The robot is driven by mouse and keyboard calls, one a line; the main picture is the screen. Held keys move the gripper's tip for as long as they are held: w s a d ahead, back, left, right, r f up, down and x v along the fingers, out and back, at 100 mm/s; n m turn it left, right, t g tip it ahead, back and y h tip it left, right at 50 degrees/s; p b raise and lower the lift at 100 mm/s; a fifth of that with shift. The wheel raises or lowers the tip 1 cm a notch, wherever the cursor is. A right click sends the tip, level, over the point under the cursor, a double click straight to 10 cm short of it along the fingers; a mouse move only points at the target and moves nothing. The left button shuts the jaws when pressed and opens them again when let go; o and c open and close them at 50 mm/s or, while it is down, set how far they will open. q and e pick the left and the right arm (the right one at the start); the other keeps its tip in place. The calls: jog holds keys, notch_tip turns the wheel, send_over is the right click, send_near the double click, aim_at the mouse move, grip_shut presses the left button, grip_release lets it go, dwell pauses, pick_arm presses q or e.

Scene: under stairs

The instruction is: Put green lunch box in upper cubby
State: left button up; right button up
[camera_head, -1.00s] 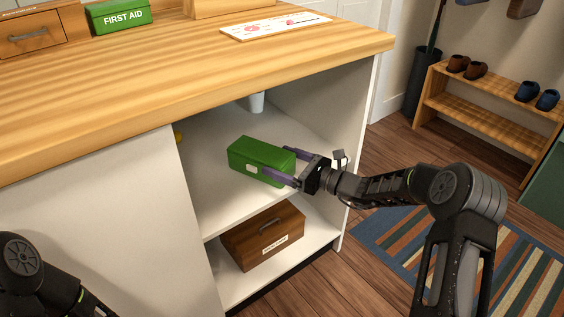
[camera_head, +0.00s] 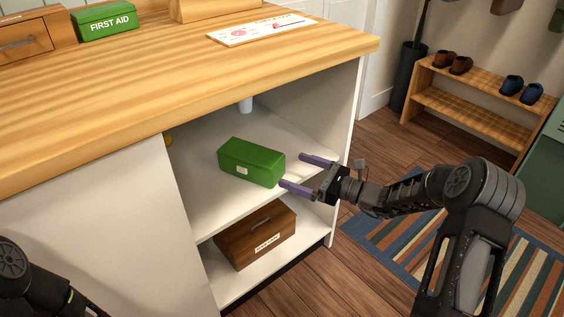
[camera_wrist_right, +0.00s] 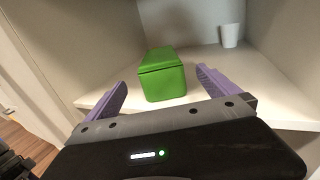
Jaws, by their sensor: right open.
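The green lunch box (camera_head: 250,163) rests upright on the upper cubby shelf (camera_head: 205,195), and it also shows in the right wrist view (camera_wrist_right: 162,76). My right gripper (camera_head: 300,171) is open and empty, its purple fingers just to the right of the box and apart from it. In the right wrist view the two fingers (camera_wrist_right: 160,88) stand wide on either side of the box's near end, with nothing between them. Only part of my left arm shows at the lower left in the head view; its gripper is out of view.
A wooden box (camera_head: 255,235) sits in the lower cubby. A white cup (camera_wrist_right: 230,35) stands at the back of the upper shelf. The wooden counter (camera_head: 150,75) overhangs the cubbies, with a green first aid box (camera_head: 104,20) on it. A shoe rack (camera_head: 470,105) stands at the right.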

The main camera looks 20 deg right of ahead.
jog(key=shift+v, duration=1.65)
dwell(0.5)
